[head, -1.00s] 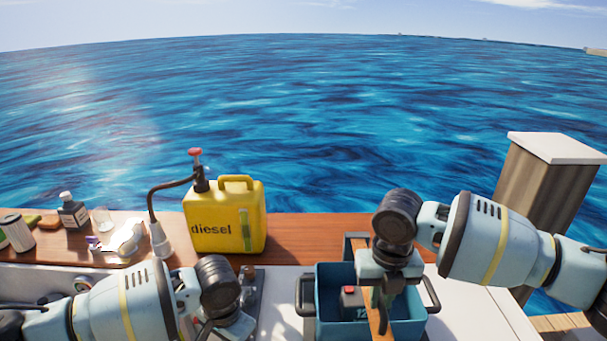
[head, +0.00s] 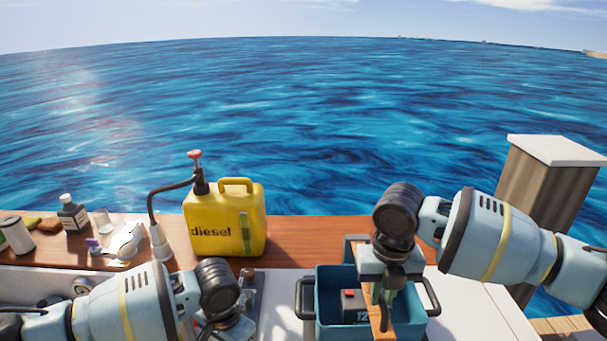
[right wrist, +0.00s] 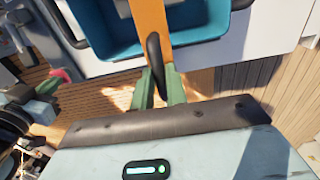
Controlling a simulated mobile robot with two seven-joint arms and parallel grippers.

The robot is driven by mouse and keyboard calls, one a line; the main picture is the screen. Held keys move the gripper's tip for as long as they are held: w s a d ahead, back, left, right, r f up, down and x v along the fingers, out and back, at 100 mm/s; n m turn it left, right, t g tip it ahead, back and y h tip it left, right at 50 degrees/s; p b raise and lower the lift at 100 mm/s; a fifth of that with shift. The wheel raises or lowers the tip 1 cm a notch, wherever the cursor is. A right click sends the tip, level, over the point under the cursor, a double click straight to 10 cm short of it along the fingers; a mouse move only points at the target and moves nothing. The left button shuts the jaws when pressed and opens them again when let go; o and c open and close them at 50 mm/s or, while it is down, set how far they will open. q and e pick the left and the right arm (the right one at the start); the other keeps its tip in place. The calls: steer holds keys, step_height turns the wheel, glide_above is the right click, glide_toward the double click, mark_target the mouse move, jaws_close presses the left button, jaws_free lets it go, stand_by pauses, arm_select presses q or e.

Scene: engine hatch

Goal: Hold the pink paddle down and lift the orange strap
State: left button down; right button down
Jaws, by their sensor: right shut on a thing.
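The orange strap (head: 376,312) runs over the teal box (head: 415,318). My right gripper (head: 385,293) is above the box, shut on the strap. The right wrist view also shows the strap (right wrist: 151,22) leading away from the green fingertips (right wrist: 158,88), with a dark elongated part between them. A small pink piece, likely the pink paddle (right wrist: 59,75), is at the left of the right wrist view, close to my left gripper (right wrist: 40,88). In the head view, the left gripper's fingers and the paddle are hidden behind my left arm; its opening is unclear.
A dark battery (head: 355,305) with a red terminal sits inside the box. A yellow diesel can (head: 225,220) with a hose stands on the wooden ledge (head: 310,235). Bottles and small items crowd the ledge's left. A post (head: 548,200) stands at the right.

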steer(key=shift+w+r, duration=0.25)
steer(key=shift+r, duration=0.55)
stand_by(0.4)
steer(key=c, duration=1)
jaws_free()
steer(key=shift+s+f, duration=0.1)
arm_select(q)
steer(key=shift+r, duration=0.1)
steer(key=shift+t, duration=0.4)
steer(key=shift+w+r+p, duration=0.2)
steer(key=shift+r+p, duration=0.1)
steer(key=shift+r, duration=0.55)
steer(key=shift+w+r+p, duration=0.2)
steer(key=shift+r+p, duration=0.1)
steer(key=shift+r, duration=0.5)
steer(key=shift+w+r+p, duration=0.2)
steer(key=shift+r+p, duration=0.1)
steer(key=shift+r, duration=0.55)
arm_select(e)
steer(key=shift+r, duration=2.5)
arm_select(q)
steer(key=shift+w+r+p, duration=0.15)
steer(key=shift+r+p, duration=0.15)
steer(key=shift+r, duration=0.6)
arm_select(e)
steer(key=shift+r, duration=1.05)
